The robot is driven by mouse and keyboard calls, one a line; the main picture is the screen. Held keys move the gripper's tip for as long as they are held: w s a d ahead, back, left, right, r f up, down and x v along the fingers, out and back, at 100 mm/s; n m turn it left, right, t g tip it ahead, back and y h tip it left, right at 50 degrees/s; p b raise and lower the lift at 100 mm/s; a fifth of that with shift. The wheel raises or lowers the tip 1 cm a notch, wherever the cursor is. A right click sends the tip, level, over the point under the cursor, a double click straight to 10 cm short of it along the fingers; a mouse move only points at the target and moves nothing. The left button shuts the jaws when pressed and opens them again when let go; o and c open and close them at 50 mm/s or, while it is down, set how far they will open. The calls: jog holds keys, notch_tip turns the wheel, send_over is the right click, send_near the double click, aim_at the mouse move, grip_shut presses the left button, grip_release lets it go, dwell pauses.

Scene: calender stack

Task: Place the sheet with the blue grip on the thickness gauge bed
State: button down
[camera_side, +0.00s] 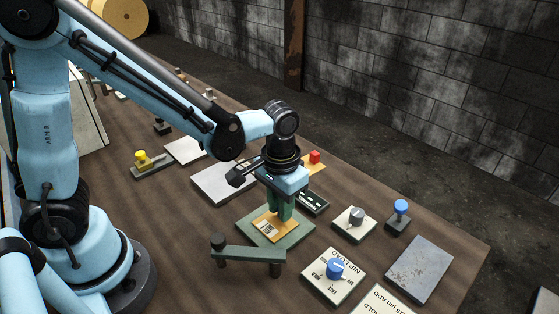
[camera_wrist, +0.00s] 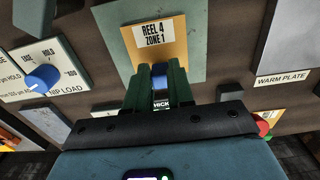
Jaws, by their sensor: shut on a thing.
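The sheet (camera_side: 268,227) is an orange-yellow plate. In the wrist view the sheet (camera_wrist: 155,47) shows a white label reading "REEL 4 ZONE 1" and a blue grip (camera_wrist: 160,76). My gripper (camera_side: 281,210) points down with its green fingers shut on the blue grip; it also shows in the wrist view (camera_wrist: 158,82). The sheet lies flat over the green thickness gauge bed (camera_side: 297,238), within its outline in the side view. I cannot tell whether it touches the bed. The fingers hide most of the grip.
The gauge's green arm (camera_side: 245,254) stands close in front of the bed. A blue-knobbed NIP LOAD panel (camera_side: 322,284), a grey-knobbed box (camera_side: 355,223), a blue-topped post (camera_side: 400,208) and a grey slab (camera_side: 419,270) are to the right. A pale plate (camera_side: 213,188) lies behind left.

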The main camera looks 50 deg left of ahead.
jog(key=shift+f, duration=0.15)
jog(key=c, duration=1)
grip_release()
notch_tip(320, 180, up, 12)
jog(key=shift+s+a+f+t, duration=0.1)
jog(key=shift+s+a+t, duration=0.5)
jog(key=shift+a+t, duration=0.75)
jog(key=shift+s+a+f+t, duration=0.15)
jog(key=shift+s+a+t, duration=0.4)
jog(key=shift+a+t, duration=0.8)
jog(key=shift+s+a+f+t, duration=0.1)
jog(key=shift+s+a+t, duration=0.65)
jog(key=shift+a, duration=1.05)
jog(key=shift+w, duration=0.15)
